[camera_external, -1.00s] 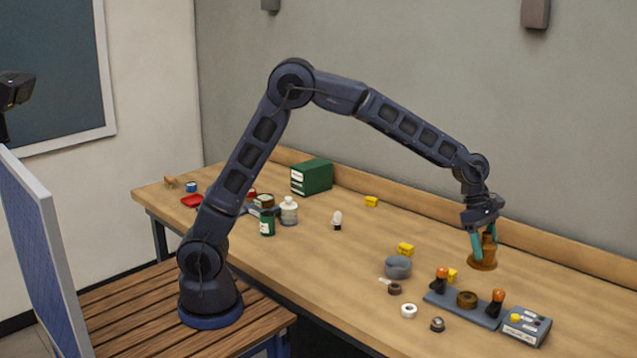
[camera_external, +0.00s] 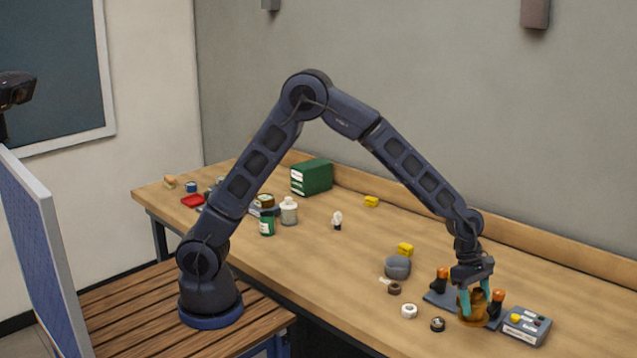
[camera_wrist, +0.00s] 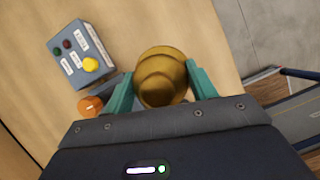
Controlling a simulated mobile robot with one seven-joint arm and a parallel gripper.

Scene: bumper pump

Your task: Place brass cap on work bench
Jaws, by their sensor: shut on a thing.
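My gripper (camera_external: 475,300) is shut on the brass cap (camera_external: 474,313), a stepped, round, brass-coloured piece. In the external view it is low at the blue-grey fixture (camera_external: 433,298), overlapping its front and middle; I cannot tell whether it touches the fixture or the bench. In the wrist view the brass cap (camera_wrist: 162,78) sits between the two teal fingers. The work bench (camera_external: 330,275) is a long wooden top. The middle of the fixture is hidden behind the cap and fingers.
Two orange-topped dark posts (camera_external: 497,303) stand on the fixture, close to the gripper. A control box (camera_external: 527,325) with coloured buttons is just right. A white ring (camera_external: 409,311), a dark nut (camera_external: 438,324) and a grey round part (camera_external: 397,267) lie left. The bench middle is clear.

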